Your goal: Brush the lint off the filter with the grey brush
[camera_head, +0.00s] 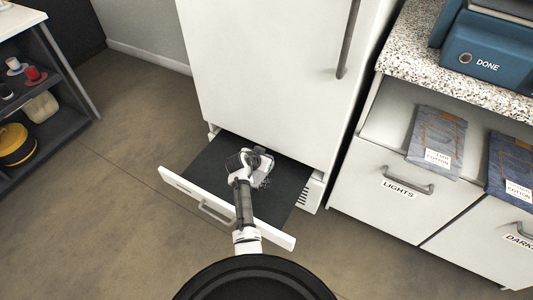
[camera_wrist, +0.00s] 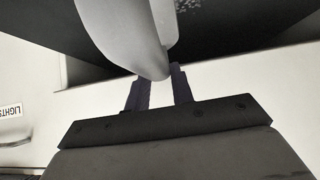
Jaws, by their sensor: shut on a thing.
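The drawer (camera_head: 180,184) at the foot of the white cabinet is pulled out. A dark flat panel (camera_head: 290,187), which looks like the filter, fills it. My gripper (camera_head: 250,160) is over the panel, near its middle. In the wrist view my gripper (camera_wrist: 160,88) is shut on a smooth, rounded grey thing (camera_wrist: 125,30), which looks like the grey brush. Its far end and any bristles are hidden, so I cannot tell whether they touch the panel. Pale specks (camera_wrist: 188,5), perhaps lint, show on the dark surface beside it.
The tall white cabinet (camera_head: 265,70) rises directly behind the open drawer. To the right, a counter has drawers labelled LIGHTS (camera_head: 398,188) and DARKS, with folded denim (camera_head: 437,140) and a blue DONE bin (camera_head: 485,55). A shelf (camera_head: 60,90) stands left. Floor between is clear.

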